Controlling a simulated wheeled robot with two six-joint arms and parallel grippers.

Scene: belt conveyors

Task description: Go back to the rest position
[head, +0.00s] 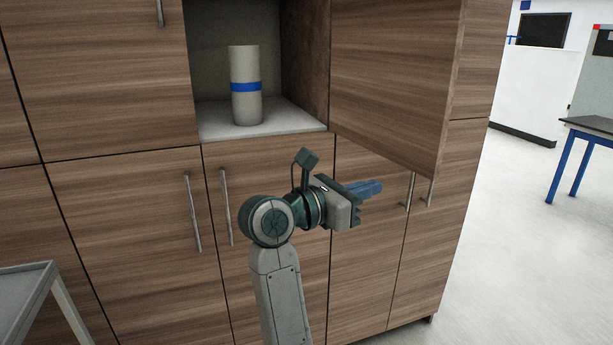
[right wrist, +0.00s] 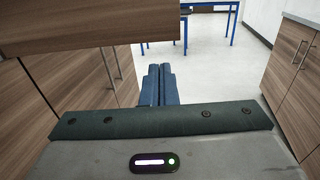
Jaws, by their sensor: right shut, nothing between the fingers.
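My right gripper (head: 372,188) is in front of the wooden cabinet (head: 150,215), below the open upper door (head: 395,75) and pointing right. Its blue fingers are together with nothing between them; they also show in the right wrist view (right wrist: 158,85). A grey cylinder with a blue band (head: 246,105) stands upright on the shelf of the open compartment, up and left of the gripper and apart from it. My left gripper is not in view.
The open door's lower edge hangs just above my right gripper. A grey metal stand (head: 25,290) is at the lower left. A table with blue legs (head: 590,125) stands at the far right. The floor (head: 520,240) right of the cabinet is clear.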

